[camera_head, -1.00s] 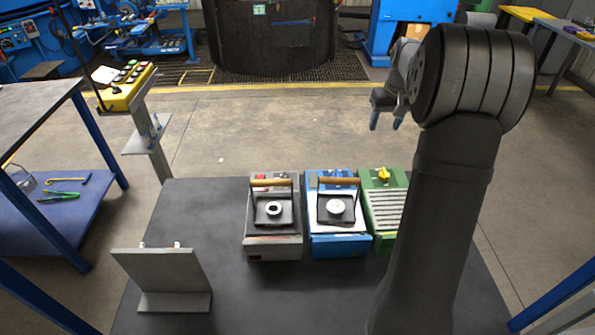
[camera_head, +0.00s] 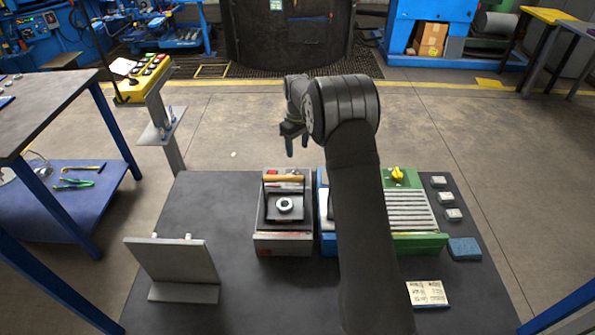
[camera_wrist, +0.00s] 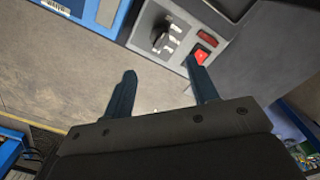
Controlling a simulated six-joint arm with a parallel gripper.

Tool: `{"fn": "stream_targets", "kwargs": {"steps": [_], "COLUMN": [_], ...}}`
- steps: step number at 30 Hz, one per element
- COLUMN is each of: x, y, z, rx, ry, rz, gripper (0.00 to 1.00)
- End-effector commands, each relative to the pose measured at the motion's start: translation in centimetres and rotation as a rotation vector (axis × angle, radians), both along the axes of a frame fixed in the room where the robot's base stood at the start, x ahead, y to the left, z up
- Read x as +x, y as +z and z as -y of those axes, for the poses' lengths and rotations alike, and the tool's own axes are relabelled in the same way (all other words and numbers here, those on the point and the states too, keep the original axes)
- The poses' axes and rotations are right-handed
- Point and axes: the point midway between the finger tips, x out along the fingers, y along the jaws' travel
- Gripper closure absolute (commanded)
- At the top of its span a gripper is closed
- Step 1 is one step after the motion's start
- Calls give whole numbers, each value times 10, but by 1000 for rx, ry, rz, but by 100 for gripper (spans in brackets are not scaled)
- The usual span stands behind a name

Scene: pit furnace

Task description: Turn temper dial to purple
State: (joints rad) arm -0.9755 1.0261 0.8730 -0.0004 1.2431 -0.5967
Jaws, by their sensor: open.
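In the wrist view a dark knob (camera_wrist: 160,38) with pale marks beside it sits on a grey panel near a red switch (camera_wrist: 200,57). I cannot tell whether this knob is the temper dial, and I see no purple mark. My gripper (camera_head: 297,147) is open and empty in the head view, near the far side of the grey unit (camera_head: 284,242). In the wrist view its two fingertips (camera_wrist: 161,68) are spread apart below the knob in the picture. A yellow knob (camera_head: 397,174) stands on the far end of the green unit (camera_head: 420,243).
A blue unit (camera_head: 325,243) stands beside the grey one, mostly hidden by my arm. A grey angled plate (camera_head: 173,265) stands at the left. Several small blocks (camera_head: 446,198) and a note card (camera_head: 427,293) lie at the right of the dark tabletop (camera_head: 235,310).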

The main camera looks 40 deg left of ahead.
Motion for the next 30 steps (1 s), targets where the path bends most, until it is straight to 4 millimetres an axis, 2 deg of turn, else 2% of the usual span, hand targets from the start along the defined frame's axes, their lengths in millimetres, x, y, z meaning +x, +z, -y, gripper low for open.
{"fn": "stream_targets", "kwargs": {"steps": [1,9,15,21,29,30], "x": [0,0,0,0,0,0], "y": [-13,-71,-102,-115,-116,-116], "z": [1,1,0,0,0,0], "rx": [-4,-3,-1,1,1,1], "ry": [-1,-1,-1,-2,-2,-2], "rz": [-3,-2,-1,0,0,0], "gripper": [47,47,47,47,47,50]}}
